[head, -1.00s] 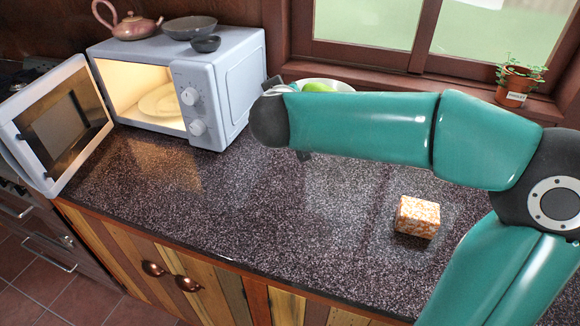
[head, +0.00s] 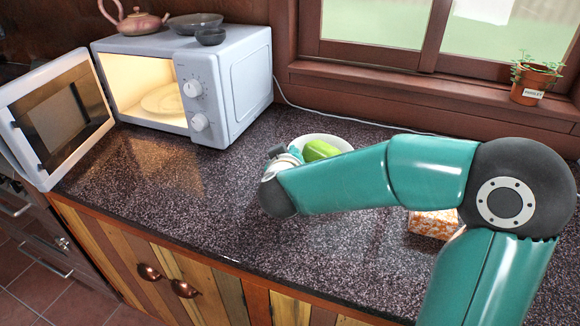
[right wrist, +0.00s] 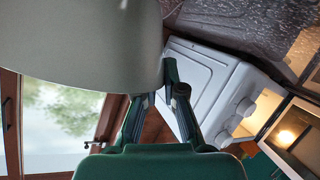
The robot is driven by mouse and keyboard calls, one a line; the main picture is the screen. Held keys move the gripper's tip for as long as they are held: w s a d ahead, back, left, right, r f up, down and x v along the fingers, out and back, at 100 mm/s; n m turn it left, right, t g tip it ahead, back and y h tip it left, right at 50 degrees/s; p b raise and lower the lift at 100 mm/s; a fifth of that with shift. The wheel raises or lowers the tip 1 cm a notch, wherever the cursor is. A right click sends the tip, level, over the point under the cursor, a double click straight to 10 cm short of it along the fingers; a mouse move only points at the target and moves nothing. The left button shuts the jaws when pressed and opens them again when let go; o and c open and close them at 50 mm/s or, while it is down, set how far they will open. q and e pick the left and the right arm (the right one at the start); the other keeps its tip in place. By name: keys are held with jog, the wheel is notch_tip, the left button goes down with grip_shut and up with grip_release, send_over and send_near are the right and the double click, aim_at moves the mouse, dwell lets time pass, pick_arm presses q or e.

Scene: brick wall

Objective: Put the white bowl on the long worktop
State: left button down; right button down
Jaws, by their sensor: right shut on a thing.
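The white bowl (head: 344,144) shows behind my right forearm in the head view, with a light green thing (head: 318,150) in it. The arm hides its near side, and I cannot tell whether it touches the worktop. My right gripper (right wrist: 165,88) is shut on the bowl's rim; the bowl (right wrist: 80,45) fills the upper left of the right wrist view as a large pale surface. In the head view my wrist covers the fingers. The long worktop (head: 175,190) is dark speckled stone. My left gripper is not in view.
A white microwave (head: 240,85) stands at the back left, its door (head: 60,125) open. A teapot (head: 135,20) and dark bowls (head: 195,22) sit on top. An orange-and-white block (head: 428,224) lies partly behind my arm. A potted plant (head: 533,85) stands on the windowsill. The front left worktop is clear.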

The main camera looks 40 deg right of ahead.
jog(key=shift+f, duration=1)
jog(key=c, duration=1.3)
grip_release()
jog(key=shift+f, duration=0.15)
jog(key=shift+s+a+r, duration=0.3)
jog(key=p+v, duration=0.2)
jog(key=v, duration=0.9)
jog(key=shift+s+f, duration=0.1)
